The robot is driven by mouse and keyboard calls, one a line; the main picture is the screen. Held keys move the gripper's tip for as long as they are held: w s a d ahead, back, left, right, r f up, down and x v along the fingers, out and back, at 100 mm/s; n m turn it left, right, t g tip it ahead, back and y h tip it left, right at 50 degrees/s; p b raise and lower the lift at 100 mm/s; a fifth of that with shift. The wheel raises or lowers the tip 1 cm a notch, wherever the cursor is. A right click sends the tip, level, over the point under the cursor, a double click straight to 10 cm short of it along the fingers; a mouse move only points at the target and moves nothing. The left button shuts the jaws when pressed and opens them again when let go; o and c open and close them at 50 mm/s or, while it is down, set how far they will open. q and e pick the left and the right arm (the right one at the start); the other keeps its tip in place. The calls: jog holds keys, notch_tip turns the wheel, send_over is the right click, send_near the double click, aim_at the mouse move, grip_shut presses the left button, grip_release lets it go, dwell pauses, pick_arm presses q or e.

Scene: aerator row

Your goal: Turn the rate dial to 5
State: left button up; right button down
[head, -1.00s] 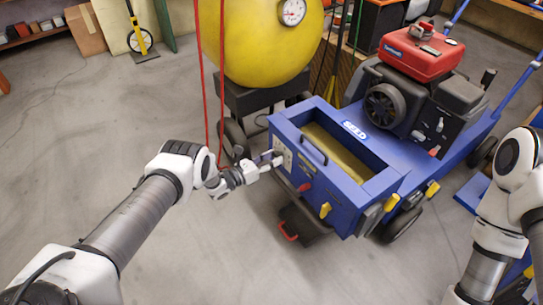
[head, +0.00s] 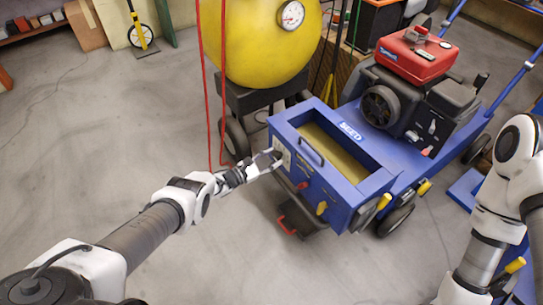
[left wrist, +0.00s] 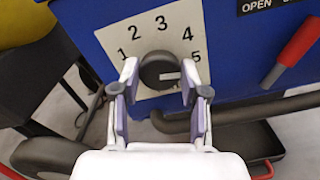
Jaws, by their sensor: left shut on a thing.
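The rate dial (left wrist: 158,68) is a dark round knob on a pale plate (left wrist: 152,24) numbered 1 to 5, on the blue hopper's front. A light mark on the knob lies right of its centre, on the 5 side; its exact reading is hard to tell. My left gripper (left wrist: 160,80) is shut on the dial, one finger on each side. In the head view the left gripper (head: 268,161) reaches the plate at the hopper's left end and largely hides the knob. My right arm shows at the right edge, but its gripper is out of view.
The blue hopper (head: 352,204) has a red lever (head: 302,185) and a yellow handle (head: 321,208) right of the dial. A red cord (head: 222,90) hangs near my left wrist. A yellow tank (head: 250,45) stands behind.

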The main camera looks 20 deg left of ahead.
dwell(0.3)
pick_arm(q)
jog(key=o, duration=1.2)
jog(key=shift+c, duration=0.2)
